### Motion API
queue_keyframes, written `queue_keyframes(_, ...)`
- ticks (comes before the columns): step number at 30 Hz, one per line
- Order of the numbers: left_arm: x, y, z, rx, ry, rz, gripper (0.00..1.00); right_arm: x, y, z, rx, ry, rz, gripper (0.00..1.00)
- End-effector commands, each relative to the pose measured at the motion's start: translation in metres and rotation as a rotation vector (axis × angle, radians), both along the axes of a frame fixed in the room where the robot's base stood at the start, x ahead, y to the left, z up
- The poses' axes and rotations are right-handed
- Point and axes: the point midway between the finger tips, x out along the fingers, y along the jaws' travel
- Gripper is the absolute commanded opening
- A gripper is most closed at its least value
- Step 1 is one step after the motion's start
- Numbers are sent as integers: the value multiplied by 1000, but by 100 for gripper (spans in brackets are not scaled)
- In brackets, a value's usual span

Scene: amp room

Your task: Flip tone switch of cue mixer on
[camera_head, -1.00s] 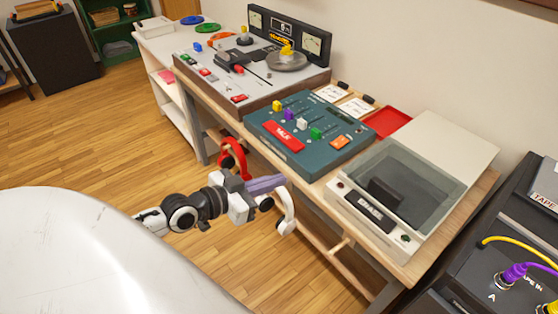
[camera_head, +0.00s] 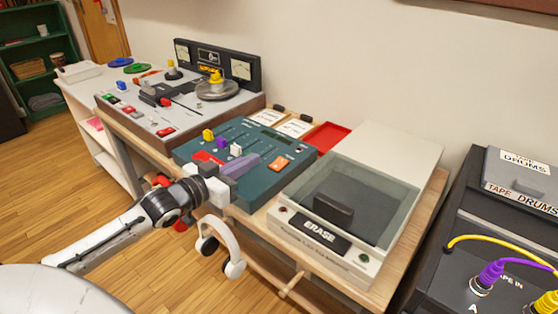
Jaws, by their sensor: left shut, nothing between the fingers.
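The cue mixer is the dark teal console (camera_head: 262,187) in the middle of the bench. It has yellow, purple and white slider knobs and a red button (camera_head: 205,157), partly covered by my gripper. An orange switch (camera_head: 278,163) sits near its right side; I cannot read its label or tell its position. My left gripper (camera_head: 250,160) is shut and empty, with its purple fingers over the mixer's front part, pointing toward the orange switch and left of it. I cannot tell whether the fingers touch the panel. My right gripper is out of view.
A grey box marked ERASE (camera_head: 345,205) stands right of the mixer, and a tape machine (camera_head: 170,110) stands left. White headphones (camera_head: 228,243) hang at the bench front below my arm. A red tray (camera_head: 327,136) lies behind. Cabled black equipment (camera_head: 510,220) is at far right.

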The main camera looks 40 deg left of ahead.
Motion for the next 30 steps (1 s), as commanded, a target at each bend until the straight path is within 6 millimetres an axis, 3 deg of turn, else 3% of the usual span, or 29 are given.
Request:
queue_keyframes(8, 22, -1, -2, 1, -4, 0, 0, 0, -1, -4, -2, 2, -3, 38)
queue_keyframes(23, 103, -8, -11, 0, -3, 1, 0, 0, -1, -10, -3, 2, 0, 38)
queue_keyframes(25, 101, -8, -30, 0, 5, 1, 0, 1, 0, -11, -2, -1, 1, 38)
queue_keyframes(30, 103, -8, -47, 0, 1, 0, 0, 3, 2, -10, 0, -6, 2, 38)
